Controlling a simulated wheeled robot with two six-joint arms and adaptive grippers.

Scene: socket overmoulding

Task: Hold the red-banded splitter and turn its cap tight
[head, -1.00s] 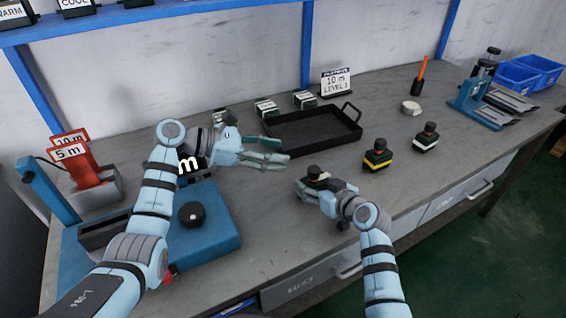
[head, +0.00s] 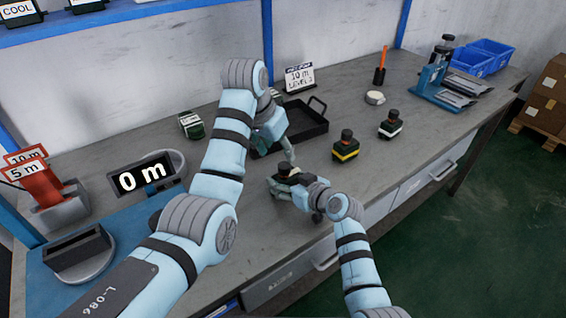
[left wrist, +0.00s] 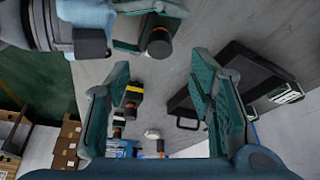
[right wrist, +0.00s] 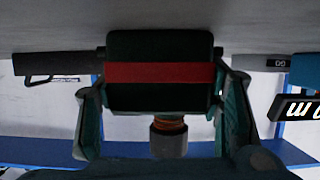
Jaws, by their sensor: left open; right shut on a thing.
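The red-banded splitter (right wrist: 160,50), a dark green block with a red band, sits between my right gripper's fingers (right wrist: 158,95) in the right wrist view. Its dark cap (right wrist: 168,140) has an orange-brown ring at its base.
A yellow-banded splitter (head: 346,150) and a white-banded one (head: 391,128) stand to the right. A black tray (head: 312,124) lies behind my left gripper. A blue press stand (head: 432,84) is at the far right. A "0 m" display (head: 143,176) and blue station are left.

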